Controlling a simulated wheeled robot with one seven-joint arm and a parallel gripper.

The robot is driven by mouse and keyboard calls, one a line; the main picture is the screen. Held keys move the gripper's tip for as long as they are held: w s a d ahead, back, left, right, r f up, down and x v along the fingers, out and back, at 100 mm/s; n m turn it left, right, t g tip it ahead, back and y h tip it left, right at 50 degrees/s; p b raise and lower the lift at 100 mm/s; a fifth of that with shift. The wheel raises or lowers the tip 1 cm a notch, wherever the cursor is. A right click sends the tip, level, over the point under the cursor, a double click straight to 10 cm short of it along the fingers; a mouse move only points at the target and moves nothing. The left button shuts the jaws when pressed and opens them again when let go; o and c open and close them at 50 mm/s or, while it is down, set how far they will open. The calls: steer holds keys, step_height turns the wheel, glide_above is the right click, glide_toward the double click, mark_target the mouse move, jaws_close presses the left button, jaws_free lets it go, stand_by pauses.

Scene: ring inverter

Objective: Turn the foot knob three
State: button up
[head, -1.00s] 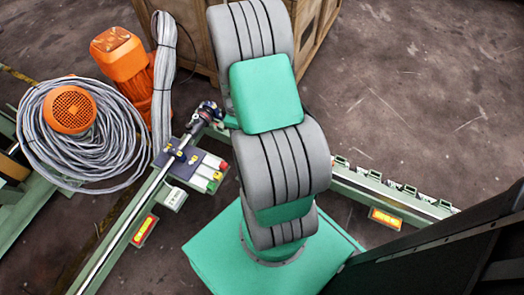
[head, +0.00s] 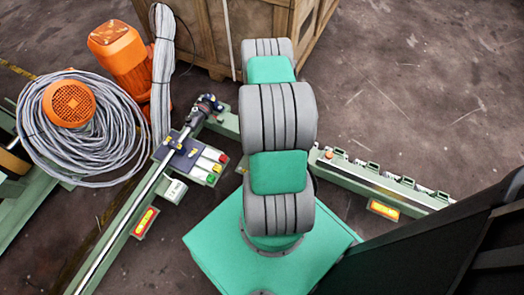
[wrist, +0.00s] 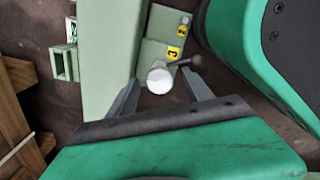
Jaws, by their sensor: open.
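A white round knob (wrist: 159,80) with a thin lever ending in a dark ball (wrist: 198,60) shows in the wrist view. It sits beside a yellow label marked 3 (wrist: 174,53) on a pale green plate, so it appears to be foot knob three. My gripper (wrist: 161,77) is open, with one finger on each side of the knob. I cannot tell whether the fingers touch it. The lever reaches past the right finger. In the head view my arm hides the gripper and this knob.
A second yellow label (wrist: 182,31) and small knob lie farther up the plate. A green beam (wrist: 110,60) runs along its left. In the head view, a wooden crate (head: 240,35) stands behind my arm, and a cable coil (head: 85,140) lies left. Open floor (head: 430,80) is at right.

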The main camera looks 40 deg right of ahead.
jaws_close()
stand_by(0.5)
steer(key=shift+m, duration=0.4)
